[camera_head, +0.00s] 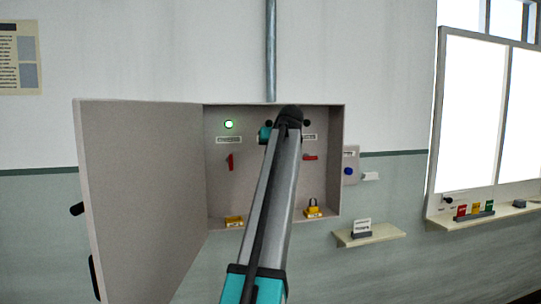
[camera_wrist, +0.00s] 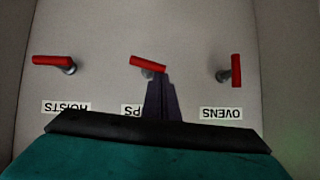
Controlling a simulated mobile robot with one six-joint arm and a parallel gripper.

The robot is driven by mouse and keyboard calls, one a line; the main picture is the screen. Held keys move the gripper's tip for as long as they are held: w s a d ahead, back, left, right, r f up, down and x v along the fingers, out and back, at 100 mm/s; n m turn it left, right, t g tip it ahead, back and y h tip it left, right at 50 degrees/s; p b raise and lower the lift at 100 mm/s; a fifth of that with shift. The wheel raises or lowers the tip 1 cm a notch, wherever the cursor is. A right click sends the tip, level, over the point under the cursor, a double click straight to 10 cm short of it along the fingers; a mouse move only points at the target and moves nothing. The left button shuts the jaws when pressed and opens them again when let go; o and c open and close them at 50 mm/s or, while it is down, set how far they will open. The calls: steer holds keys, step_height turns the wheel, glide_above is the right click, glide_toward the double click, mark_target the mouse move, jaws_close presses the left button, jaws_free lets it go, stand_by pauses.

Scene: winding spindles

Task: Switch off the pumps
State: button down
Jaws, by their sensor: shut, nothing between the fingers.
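An open grey switch cabinet (camera_head: 275,104) hangs on the wall. The wrist view is upside down and shows three red handles. The middle one (camera_wrist: 148,63) is above a label ending in "PS", partly covered by my gripper; it lies nearly level, slightly tilted. My gripper (camera_wrist: 157,76) is shut and empty, its tip at this handle's hub; I cannot tell whether they touch. The OVENS handle (camera_wrist: 236,70) stands upright, also in the head view (camera_head: 230,162). The HOISTS handle (camera_wrist: 52,61) lies level, also in the head view (camera_head: 310,157). My arm hides the middle handle in the head view.
The cabinet door (camera_head: 140,190) stands open at left. A green lamp (camera_head: 228,124) glows above the left handle; the right lamp (camera_head: 307,123) is dark. Yellow padlocks (camera_head: 313,208) (camera_head: 234,221) sit at the cabinet bottom. A small shelf (camera_head: 370,236) and a window sill (camera_head: 480,216) jut out at right.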

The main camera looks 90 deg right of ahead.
steer(key=s+d+r+v, duration=0.1)
steer(key=v, duration=1.1)
steer(key=shift+s+r+b, duration=0.4)
steer(key=shift+r, duration=0.15)
steer(key=shift+d, duration=0.15)
